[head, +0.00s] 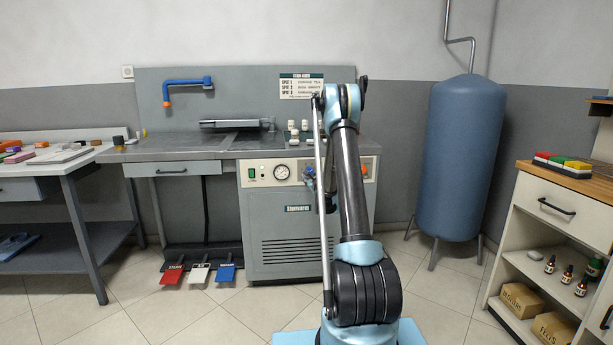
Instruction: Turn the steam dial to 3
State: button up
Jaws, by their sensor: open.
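The steam cabinet (285,231) stands at the centre back, with a pale control panel (262,173) along its top front. The panel has a green switch (252,173), a round white gauge (282,173) and an orange-red part (366,172) at its right end. My arm covers the panel between the gauge and that part. I cannot make out the steam dial or its setting. Small blue and dark parts (309,175) show at the panel just left of my arm; I cannot tell what they are. My gripper cannot be made out; my arm links likely hide it.
A grey worktop (180,148) with small white containers (293,128) extends over the cabinet. Red, white and blue pedals (199,274) lie on the floor below. A blue tank (460,155) stands right. A shelf unit (548,222) is at far right, a side table (72,163) at left.

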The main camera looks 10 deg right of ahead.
jog(key=shift+w, duration=1.6)
jog(key=shift+a, duration=0.2)
jog(key=c, duration=1)
